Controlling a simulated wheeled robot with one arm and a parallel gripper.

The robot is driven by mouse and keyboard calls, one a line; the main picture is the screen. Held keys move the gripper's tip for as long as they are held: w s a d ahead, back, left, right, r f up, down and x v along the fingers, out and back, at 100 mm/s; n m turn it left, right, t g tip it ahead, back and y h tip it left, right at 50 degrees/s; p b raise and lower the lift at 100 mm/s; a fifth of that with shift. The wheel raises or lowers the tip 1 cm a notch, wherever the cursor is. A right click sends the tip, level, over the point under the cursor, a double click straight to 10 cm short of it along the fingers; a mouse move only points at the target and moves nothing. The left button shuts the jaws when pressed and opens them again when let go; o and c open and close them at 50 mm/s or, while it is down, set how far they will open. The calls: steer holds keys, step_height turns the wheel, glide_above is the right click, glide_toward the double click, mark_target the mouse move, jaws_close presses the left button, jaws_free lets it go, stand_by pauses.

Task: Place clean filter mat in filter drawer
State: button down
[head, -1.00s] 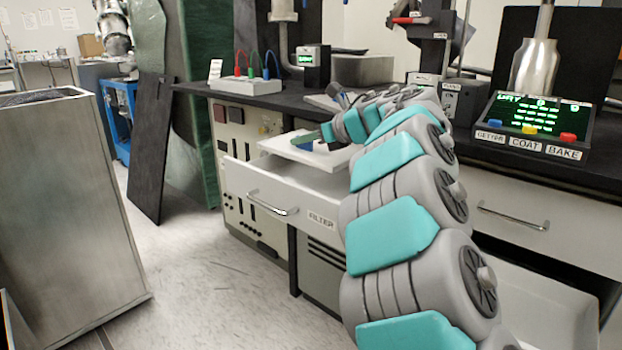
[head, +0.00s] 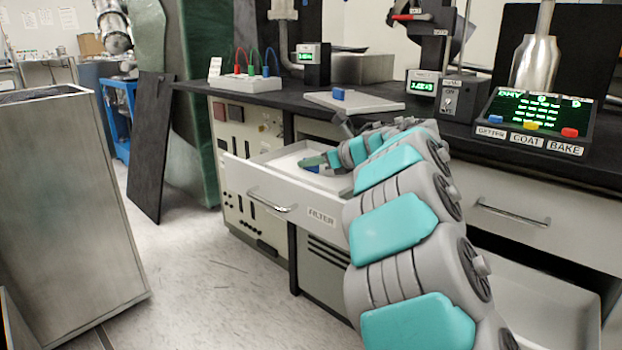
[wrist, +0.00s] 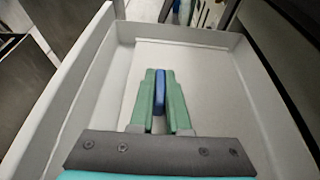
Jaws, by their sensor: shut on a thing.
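The filter drawer (head: 272,185), labelled FILTER, is pulled open below the counter; its walls also frame the wrist view (wrist: 82,95). A white flat filter mat (wrist: 205,75) with a blue grip (wrist: 159,88) lies within the drawer walls, low over or on the floor; I cannot tell if it touches. My gripper (wrist: 159,75) is shut on the blue grip, a green finger on each side. In the head view my gripper (head: 313,162) reaches into the drawer, and my arm hides its right part.
Another pale panel with a blue grip (head: 354,103) lies on the black counter (head: 420,125) behind the drawer. A control box with coloured buttons (head: 530,125) stands to the right. An open lower drawer (head: 535,300) is at the lower right.

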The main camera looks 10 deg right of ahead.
mark_target(347, 183)
step_height(347, 183, down, 4)
steer(key=shift+r, duration=0.15)
steer(key=shift+w+d+f, duration=0.1)
steer(key=shift+d+f, duration=0.05)
steer(key=shift+f, duration=0.05)
steer(key=shift+f+b, duration=0.1)
steer(key=shift+b, duration=0.2)
steer(key=shift+f, duration=0.15)
steer(key=c, duration=0.9)
jaws_free()
steer(key=shift+r, duration=0.2)
steer(key=shift+r, duration=0.15)
steer(key=v, duration=1.2)
steer(key=shift+f, duration=0.25)
